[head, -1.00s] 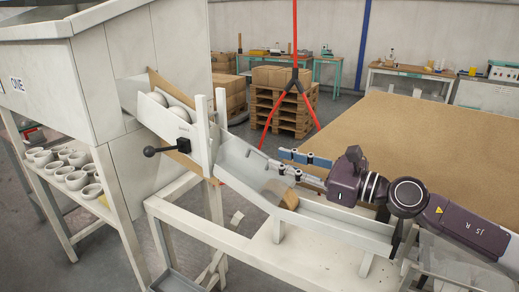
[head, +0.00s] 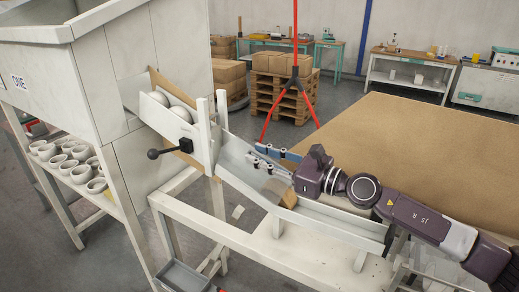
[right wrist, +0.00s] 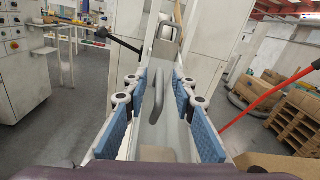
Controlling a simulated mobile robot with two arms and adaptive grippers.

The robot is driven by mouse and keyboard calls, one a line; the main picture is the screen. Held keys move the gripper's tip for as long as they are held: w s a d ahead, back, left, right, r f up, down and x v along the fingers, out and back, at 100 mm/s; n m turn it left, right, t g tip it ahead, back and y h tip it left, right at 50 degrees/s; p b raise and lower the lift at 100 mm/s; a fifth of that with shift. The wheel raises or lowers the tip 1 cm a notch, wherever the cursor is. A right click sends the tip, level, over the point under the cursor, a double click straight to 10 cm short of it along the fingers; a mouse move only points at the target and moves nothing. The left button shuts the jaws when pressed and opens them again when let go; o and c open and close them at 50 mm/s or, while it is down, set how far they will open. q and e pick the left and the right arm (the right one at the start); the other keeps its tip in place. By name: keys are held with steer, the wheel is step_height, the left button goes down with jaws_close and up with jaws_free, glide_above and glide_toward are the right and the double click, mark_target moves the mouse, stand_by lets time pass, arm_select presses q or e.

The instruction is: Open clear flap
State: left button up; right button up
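A see-through flap (head: 272,190) seems to stand across the sloping white chute (head: 335,225), just in front of a brown block (head: 285,197); its outline is faint. My right gripper (head: 266,158) is open above the chute, over and slightly up-slope of the flap. In the right wrist view my right gripper (right wrist: 154,112) shows its blue-padded fingers wide apart, with nothing between the pads touching either one. A grey curved strip (right wrist: 158,97), possibly the flap's edge, shows between them. My left gripper is not in view.
A white gate with a black-knobbed lever (head: 170,150) stands at the chute's upper end, with round pale items (head: 165,102) behind it. A brown-topped table (head: 420,150) lies right. A red stand (head: 295,75) and pallets with boxes (head: 280,90) are behind.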

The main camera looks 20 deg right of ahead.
steer(key=shift+w+a, duration=0.15)
steer(key=shift+w, duration=0.05)
jaws_close()
stand_by(0.4)
